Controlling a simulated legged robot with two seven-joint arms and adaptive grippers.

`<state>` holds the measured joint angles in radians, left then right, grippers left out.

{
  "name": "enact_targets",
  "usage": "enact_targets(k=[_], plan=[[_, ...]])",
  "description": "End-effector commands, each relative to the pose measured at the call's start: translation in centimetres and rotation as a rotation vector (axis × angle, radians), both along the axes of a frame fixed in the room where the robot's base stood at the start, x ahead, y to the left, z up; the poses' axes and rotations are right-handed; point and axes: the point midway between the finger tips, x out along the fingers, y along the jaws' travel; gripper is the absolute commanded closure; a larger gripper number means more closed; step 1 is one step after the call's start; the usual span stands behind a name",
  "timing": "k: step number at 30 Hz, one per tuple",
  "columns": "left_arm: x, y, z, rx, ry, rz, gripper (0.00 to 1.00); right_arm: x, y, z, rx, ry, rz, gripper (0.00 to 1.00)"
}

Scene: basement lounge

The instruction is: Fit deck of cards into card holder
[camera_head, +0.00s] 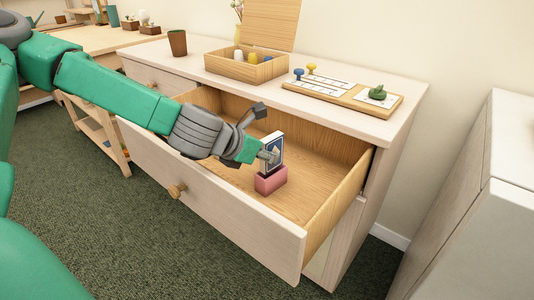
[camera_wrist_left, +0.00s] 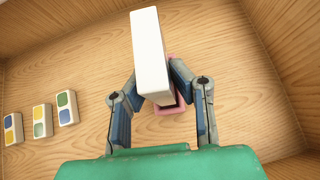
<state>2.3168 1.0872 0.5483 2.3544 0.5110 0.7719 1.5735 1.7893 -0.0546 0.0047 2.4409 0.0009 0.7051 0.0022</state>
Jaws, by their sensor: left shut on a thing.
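The deck of cards (camera_head: 277,141), a white box with a dark blue face, stands upright in the open drawer. In the left wrist view the deck (camera_wrist_left: 149,50) shows its white narrow side, slightly tilted. My left gripper (camera_head: 268,156) is shut on the deck; its two fingers (camera_wrist_left: 158,85) press it from either side. The pink card holder (camera_head: 270,180) stands on the drawer floor right below the deck. In the left wrist view a pink edge and dark opening of the holder (camera_wrist_left: 181,103) show beside the deck. I cannot tell whether the deck's lower end is inside it. My right gripper is not in view.
The drawer (camera_head: 220,205) is pulled open, with wooden walls around the holder. Several coloured tiles (camera_wrist_left: 42,120) lie on its floor at the left. On the dresser top (camera_head: 405,95) are a brown cup (camera_head: 177,43), an open wooden box (camera_head: 240,68) and a game board (camera_head: 345,95).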

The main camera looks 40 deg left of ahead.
Motion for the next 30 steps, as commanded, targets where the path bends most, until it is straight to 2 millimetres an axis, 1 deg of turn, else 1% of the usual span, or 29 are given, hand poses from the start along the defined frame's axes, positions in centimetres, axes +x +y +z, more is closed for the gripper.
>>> enact_targets(k=[30], plan=[[0.0,0.0,-2.6,-0.001,-0.001,0.001,1.0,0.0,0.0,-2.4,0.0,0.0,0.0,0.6]])
